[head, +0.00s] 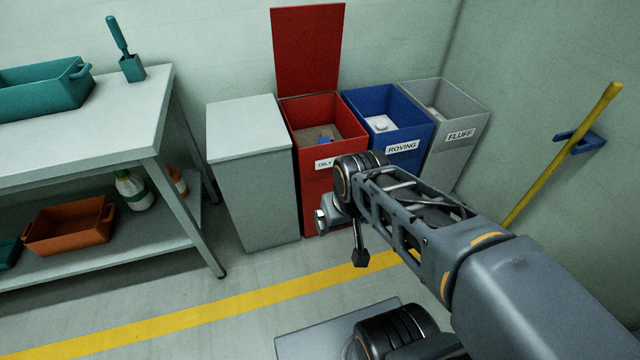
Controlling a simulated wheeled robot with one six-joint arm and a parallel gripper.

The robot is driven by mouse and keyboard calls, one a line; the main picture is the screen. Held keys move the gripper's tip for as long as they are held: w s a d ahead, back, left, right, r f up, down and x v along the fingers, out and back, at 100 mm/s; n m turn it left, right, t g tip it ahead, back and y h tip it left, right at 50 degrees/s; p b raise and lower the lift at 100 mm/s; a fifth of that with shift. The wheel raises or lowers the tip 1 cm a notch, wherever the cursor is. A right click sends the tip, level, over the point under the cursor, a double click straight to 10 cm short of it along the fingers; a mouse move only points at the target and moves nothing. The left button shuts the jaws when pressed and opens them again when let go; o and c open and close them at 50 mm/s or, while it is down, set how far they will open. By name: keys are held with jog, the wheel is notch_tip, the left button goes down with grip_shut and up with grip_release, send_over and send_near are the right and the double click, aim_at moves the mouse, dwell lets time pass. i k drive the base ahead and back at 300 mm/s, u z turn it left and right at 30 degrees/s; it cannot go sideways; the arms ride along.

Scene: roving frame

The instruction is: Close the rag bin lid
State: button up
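The red bin (312,180), whose partly hidden label starts with "OILY", stands against the back wall and looks like the rag bin. Its red lid (308,48) stands upright behind the opening, so the bin is open. Brownish contents and a small blue piece show inside. My gripper (357,248) hangs in front of the red bin's lower right part, below the label, pointing down. It appears apart from the lid. My arm hides part of the bin's front and label. I cannot make out both fingers clearly.
A closed grey bin (250,165) stands left of the red one. To the right are an open blue "ROVING" bin (405,158) and an open grey "FLUFF" bin (455,150). A workbench (130,125) is at left. A yellow pole (565,150) leans at right.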

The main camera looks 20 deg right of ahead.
aim_at(307, 39)
jog(key=u, duration=0.15)
jog(key=k, duration=0.35)
jog(key=z, duration=0.9)
jog(key=i, duration=0.95)
jog(key=z, duration=0.05)
